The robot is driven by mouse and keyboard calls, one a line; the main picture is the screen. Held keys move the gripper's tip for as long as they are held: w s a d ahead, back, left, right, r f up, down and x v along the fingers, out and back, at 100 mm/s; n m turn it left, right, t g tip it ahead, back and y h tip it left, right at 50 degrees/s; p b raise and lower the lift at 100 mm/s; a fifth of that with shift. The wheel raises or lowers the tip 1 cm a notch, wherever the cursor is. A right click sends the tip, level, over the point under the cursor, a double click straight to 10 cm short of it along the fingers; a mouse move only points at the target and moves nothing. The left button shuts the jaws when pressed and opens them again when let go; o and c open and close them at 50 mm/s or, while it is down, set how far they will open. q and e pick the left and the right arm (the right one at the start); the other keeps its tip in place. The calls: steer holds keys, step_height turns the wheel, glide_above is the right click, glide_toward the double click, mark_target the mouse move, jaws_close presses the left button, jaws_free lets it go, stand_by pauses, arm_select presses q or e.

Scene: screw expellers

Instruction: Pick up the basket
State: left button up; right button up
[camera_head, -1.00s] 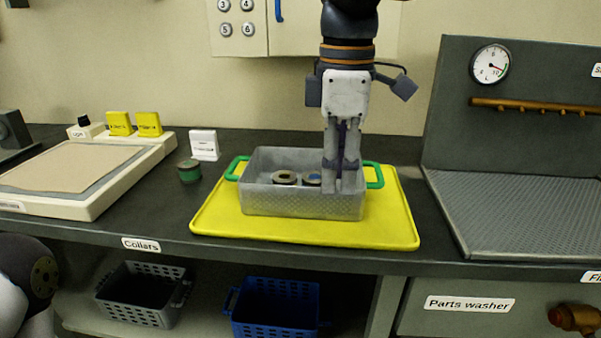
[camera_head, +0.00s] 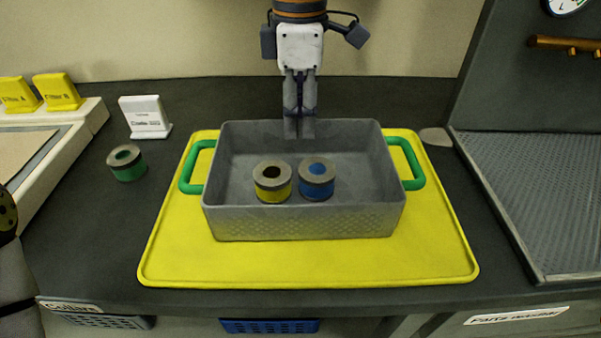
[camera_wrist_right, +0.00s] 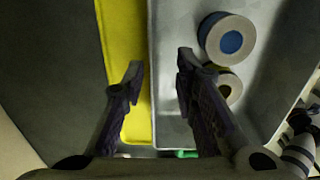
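The basket (camera_head: 305,222) is a grey, open-topped tray with a green handle at each end. It stands level on a yellow mat (camera_head: 300,262) on the counter. A yellow-banded collar (camera_head: 272,182) and a blue-banded collar (camera_head: 317,180) stand inside it. My right gripper (camera_head: 300,130) points down at the middle of the basket's back wall. In the right wrist view its fingers (camera_wrist_right: 160,63) are apart and empty, one on each side of the wall's line; contact cannot be told. My left gripper is not in view.
A green-banded collar (camera_head: 126,163) stands on the counter left of the mat, near a white label stand (camera_head: 145,118). A grey ribbed tray of the parts washer (camera_head: 530,190) lies to the right. Counter shows between it and the mat.

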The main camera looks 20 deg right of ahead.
mark_target(300, 153)
steer(key=f, duration=0.5)
steer(key=shift+w+d+f, duration=0.2)
steer(key=shift+w, duration=0.15)
jaws_close()
steer(key=shift+r, duration=0.15)
